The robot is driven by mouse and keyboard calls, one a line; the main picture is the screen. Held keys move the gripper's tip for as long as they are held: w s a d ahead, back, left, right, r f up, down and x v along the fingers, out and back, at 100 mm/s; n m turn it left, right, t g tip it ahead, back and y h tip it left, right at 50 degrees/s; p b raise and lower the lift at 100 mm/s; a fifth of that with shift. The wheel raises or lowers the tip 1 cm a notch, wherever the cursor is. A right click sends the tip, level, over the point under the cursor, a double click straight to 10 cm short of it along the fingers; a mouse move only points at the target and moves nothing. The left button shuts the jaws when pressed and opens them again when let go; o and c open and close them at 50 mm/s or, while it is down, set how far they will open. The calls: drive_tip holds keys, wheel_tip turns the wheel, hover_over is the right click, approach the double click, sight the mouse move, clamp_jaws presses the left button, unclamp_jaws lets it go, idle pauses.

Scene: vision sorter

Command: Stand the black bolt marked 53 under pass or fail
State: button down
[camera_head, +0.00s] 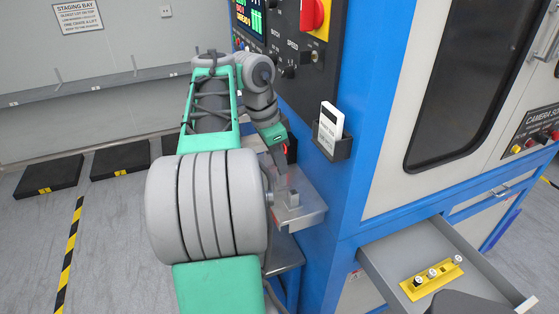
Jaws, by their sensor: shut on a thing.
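My gripper (283,182) is at the end of the arm, over a small grey metal shelf (311,207) on the blue machine's side. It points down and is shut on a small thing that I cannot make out. A small grey block (292,199) is on the shelf, just below the fingertips; I cannot tell whether they touch. A yellow rack (441,284) lies in an open drawer (387,279) at lower right. It holds a dark bolt (417,282) and two pale ones (432,274). No marking, 53 or pass or fail, is readable.
A black holder (335,147) with a white card (329,122) juts from the blue machine (365,165), right of my gripper. A control panel with a red switch (315,14) is above. Black floor blocks (50,176) lie at left. The floor between is clear.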

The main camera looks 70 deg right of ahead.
drive_tip(key=c, duration=1.2)
unclamp_jaws()
drive_tip(key=shift+c, duration=0.2)
drive_tip(key=shift+o, duration=0.3)
drive_tip(key=o, duration=0.3)
drive_tip(key=shift+o, duration=0.2)
wheel_tip(320, 180, up, 8)
drive_tip(key=p, duration=0.8)
